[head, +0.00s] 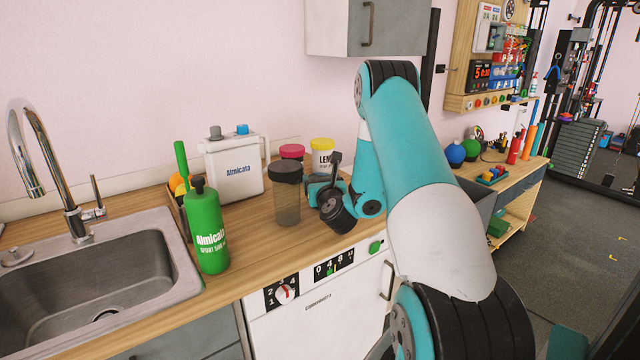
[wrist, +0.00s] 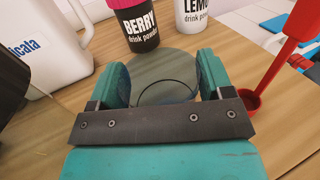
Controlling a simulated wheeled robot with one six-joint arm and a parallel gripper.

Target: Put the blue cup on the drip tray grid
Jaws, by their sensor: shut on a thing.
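My gripper (wrist: 158,88) points down over the wooden counter and is shut on a round, see-through, grey-green thing (wrist: 165,66). Its rim shows beyond and between the two teal fingers, with a thin dark ring inside it. I cannot tell whether this is the blue cup. In the head view my gripper (head: 320,190) is beside the smoky shaker with the black lid (head: 287,195), and what it holds is hidden there. I see no clearly blue cup elsewhere and no drip tray grid that I can make out.
A white jug (head: 233,168) stands behind left. A berry powder tub (wrist: 137,25) and a lemon tub (wrist: 192,18) stand behind my gripper. A red scoop (wrist: 270,75) is at right in the wrist view. A green bottle (head: 206,230) stands by the sink (head: 100,280).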

